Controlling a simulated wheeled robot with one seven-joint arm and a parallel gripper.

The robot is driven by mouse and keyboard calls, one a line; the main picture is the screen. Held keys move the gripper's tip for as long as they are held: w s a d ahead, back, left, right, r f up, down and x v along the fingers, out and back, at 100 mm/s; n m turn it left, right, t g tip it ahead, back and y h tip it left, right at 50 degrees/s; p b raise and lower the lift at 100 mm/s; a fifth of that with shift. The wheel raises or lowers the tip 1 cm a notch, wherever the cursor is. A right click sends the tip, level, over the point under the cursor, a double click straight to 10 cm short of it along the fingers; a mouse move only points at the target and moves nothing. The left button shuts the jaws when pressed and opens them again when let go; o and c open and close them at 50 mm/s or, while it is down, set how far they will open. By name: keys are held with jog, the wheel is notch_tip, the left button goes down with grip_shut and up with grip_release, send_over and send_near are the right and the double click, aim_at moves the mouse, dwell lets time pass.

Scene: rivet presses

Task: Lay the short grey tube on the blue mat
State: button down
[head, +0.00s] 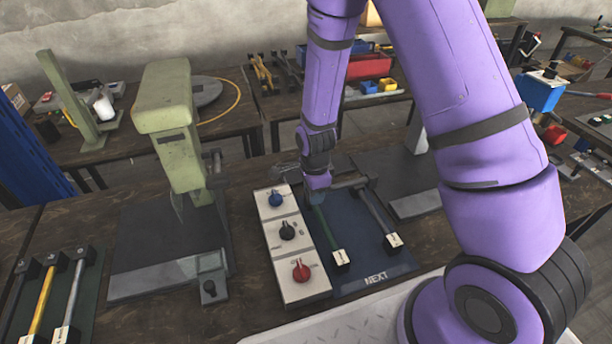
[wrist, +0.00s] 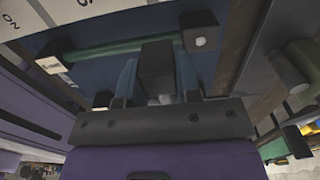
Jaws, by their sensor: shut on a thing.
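My gripper (head: 318,192) is low over the far part of the blue mat (head: 375,275). In the wrist view its two bluish fingers (wrist: 157,82) are closed around the short grey tube (wrist: 163,99); its dark end block stands between them, and little of the grey part shows. In the head view a short greyish bar beside the gripper looks like this tube, roughly level and pointing right. I cannot tell whether it touches the mat.
A white switch panel (head: 300,292) with blue, black and red knobs borders the mat's left side. A green press (head: 170,120) stands further left. Yellow, grey and black tubes lie on a green mat (head: 88,312) at the far left. The mat's near middle is bare.

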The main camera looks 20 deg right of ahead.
aim_at(337, 205)
jog(key=s, duration=0.3)
jog(key=shift+d+m, duration=0.25)
jog(key=shift+m, duration=0.15)
jog(key=w+d+r+m, duration=0.2)
jog(key=w+d+m, duration=0.3)
jog(key=m, duration=1.2)
jog(key=shift+w+d+r, duration=0.25)
jog(key=shift+w+d, duration=0.05)
jog(key=shift+d, duration=1.2)
jog(key=shift+f, duration=0.1)
jog(key=shift+f, duration=4.7)
